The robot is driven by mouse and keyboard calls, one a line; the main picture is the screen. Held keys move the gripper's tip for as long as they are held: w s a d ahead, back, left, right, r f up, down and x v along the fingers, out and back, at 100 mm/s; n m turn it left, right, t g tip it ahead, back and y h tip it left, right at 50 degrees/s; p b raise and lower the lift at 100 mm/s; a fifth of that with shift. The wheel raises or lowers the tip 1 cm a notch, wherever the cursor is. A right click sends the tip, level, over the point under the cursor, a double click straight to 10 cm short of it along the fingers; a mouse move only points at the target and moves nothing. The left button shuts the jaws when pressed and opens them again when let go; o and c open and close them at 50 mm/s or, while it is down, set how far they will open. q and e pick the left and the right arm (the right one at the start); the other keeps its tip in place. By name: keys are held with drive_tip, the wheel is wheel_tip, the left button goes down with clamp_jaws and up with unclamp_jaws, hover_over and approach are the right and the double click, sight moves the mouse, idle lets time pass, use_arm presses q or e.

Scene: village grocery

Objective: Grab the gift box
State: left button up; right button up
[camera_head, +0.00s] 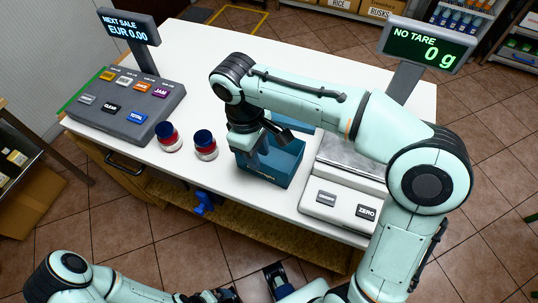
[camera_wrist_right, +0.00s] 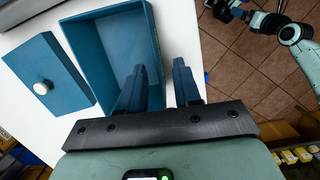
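The gift box (camera_head: 265,172) is an open teal box on the white counter, near its front edge. It also shows in the right wrist view (camera_wrist_right: 100,50), where its inside looks empty. Its teal lid (camera_wrist_right: 47,70) with a white knob lies flat beside it; in the head view the arm mostly hides it. My right gripper (camera_head: 262,150) is at the box, fingers pointing down. In the wrist view its open fingers (camera_wrist_right: 160,85) straddle one box wall, one inside and one outside. My left gripper (camera_head: 262,285) is low, in front of the counter; its opening is unclear.
Two jars with blue lids (camera_head: 168,137) (camera_head: 205,145) stand left of the box. A keypad register (camera_head: 125,98) is farther left, with a price display (camera_head: 130,27). A scale (camera_head: 340,205) is close on the right, with its display (camera_head: 428,45) behind.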

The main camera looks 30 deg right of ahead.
sight(264, 178)
drive_tip(key=f, duration=0.2)
drive_tip(key=f+b, duration=0.1)
drive_tip(key=f, duration=0.5)
drive_tip(key=shift+s+d+f, duration=0.1)
drive_tip(key=shift+d+f, duration=0.05)
drive_tip(key=shift+d, duration=0.25)
clamp_jaws()
